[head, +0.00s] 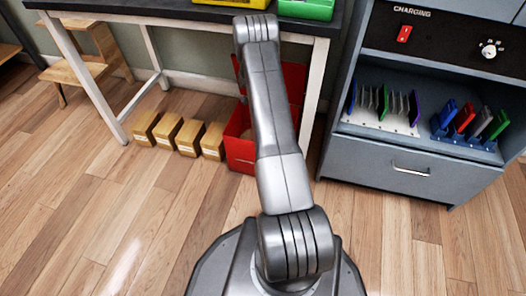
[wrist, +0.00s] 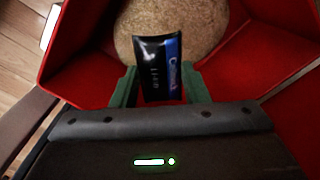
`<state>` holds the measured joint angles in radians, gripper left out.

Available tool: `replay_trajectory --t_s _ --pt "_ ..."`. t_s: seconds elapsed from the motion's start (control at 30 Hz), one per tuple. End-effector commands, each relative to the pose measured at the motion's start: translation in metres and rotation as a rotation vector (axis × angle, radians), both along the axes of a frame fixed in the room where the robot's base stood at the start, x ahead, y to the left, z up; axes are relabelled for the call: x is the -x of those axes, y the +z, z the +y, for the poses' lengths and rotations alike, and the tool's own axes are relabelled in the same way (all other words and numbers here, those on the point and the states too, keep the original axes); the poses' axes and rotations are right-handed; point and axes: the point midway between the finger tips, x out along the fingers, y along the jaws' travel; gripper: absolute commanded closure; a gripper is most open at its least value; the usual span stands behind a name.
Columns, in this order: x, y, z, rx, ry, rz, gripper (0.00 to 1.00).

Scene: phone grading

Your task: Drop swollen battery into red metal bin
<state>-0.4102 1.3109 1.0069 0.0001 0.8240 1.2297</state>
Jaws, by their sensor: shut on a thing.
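The red metal bin (head: 238,150) stands on the floor under the dark bench, partly hidden behind my arm, with its red lid raised. In the wrist view its red walls (wrist: 88,45) surround a tan, grainy fill (wrist: 190,18). My gripper (wrist: 162,88) is shut on the battery (wrist: 160,60), a black pack with a blue strip and white lettering. The battery is held between the green fingers, over the bin's opening with the fill beyond it. Its height above the fill is hard to tell. The gripper is hidden behind my arm in the head view.
Several small wooden boxes (head: 166,130) stand in a row left of the bin. A white bench leg (head: 314,90) is close on its right. A grey charging cabinet (head: 400,165) with racks of phones stands further right. Yellow and green trays (head: 306,9) sit on the bench. The front floor is clear.

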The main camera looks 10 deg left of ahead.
Motion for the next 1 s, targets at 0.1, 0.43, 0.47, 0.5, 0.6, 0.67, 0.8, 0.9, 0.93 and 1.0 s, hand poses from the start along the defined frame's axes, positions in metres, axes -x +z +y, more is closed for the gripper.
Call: replay_trajectory --t_s 0.1,0.43,0.47,0.5,0.6,0.67,0.8,0.9,0.93,1.0 --pt "0.000 -0.001 0.000 -0.001 0.000 -0.001 0.82" --pt "0.000 -0.001 0.000 0.000 0.000 0.000 0.34" --pt "0.000 -0.001 0.000 0.000 0.000 0.000 0.34" --pt "0.000 -0.001 0.000 0.000 0.000 0.000 0.34" --pt "0.000 -0.001 0.000 0.000 0.000 0.000 0.34" --pt "0.000 0.000 0.000 0.000 0.000 0.000 0.34" --pt "0.000 0.008 0.000 0.000 0.000 -0.001 0.34" --pt "-0.001 0.021 0.000 -0.001 0.000 -0.002 0.34" --pt "0.000 0.026 0.000 -0.001 0.000 -0.002 0.34" --pt "-0.001 0.038 0.000 -0.001 0.000 -0.003 0.34"
